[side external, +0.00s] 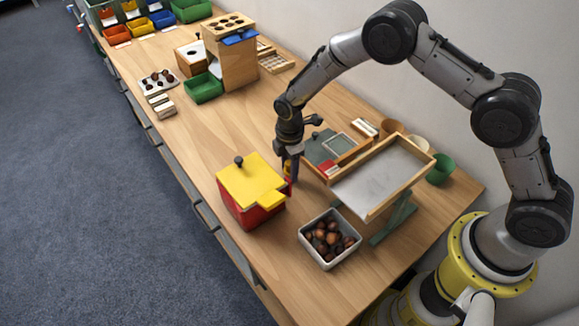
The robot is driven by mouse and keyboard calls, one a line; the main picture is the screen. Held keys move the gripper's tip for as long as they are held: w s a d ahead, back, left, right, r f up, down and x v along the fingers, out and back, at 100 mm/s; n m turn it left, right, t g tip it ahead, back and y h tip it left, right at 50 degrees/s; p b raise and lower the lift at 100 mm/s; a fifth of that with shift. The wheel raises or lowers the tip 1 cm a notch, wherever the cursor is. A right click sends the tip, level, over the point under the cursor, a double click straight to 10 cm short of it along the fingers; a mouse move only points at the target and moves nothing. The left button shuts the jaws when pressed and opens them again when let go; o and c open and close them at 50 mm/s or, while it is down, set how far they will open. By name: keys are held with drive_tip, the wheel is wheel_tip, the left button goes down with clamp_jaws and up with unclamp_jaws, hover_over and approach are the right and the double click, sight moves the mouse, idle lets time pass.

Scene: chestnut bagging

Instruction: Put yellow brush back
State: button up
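My gripper (289,172) points down over the table, just right of a red box with a yellow lid (248,180). A small yellow-orange piece (287,169) shows at the fingers and may be part of the yellow brush. The fingers and the box hide most of it. I cannot tell whether the fingers are closed on it or only beside it. No other brush can be made out clearly.
A grey bin of chestnuts (329,240) stands in front. A tilted wood-framed tray (380,180) on a green stand is right of my gripper, with cups (441,170) behind. A wooden box stand (231,55) is farther back. The table's middle (215,125) is clear.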

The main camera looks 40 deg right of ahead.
drive_tip(key=o, duration=0.3)
drive_tip(key=shift+r, duration=0.1)
drive_tip(key=s+d+r+m+t, duration=0.1)
drive_tip(key=s+d+r+m, duration=0.15)
drive_tip(key=r, duration=0.95)
drive_tip(key=s+d+r+m+t, duration=0.1)
drive_tip(key=s+d+r+m, duration=0.15)
drive_tip(key=r, duration=0.95)
drive_tip(key=s+d+r+m+t, duration=0.1)
drive_tip(key=s+d+r+m, duration=0.2)
drive_tip(key=s+r, duration=0.55)
drive_tip(key=s+d+m+t, duration=0.1)
drive_tip(key=s+m, duration=0.3)
drive_tip(key=s, duration=0.5)
drive_tip(key=s+d+m+t, duration=0.1)
drive_tip(key=s+d+m, duration=0.2)
drive_tip(key=s, duration=0.6)
drive_tip(key=shift+d+r+m+t, duration=0.2)
drive_tip(key=shift+d+m+t, duration=0.1)
drive_tip(key=shift+m, duration=0.3)
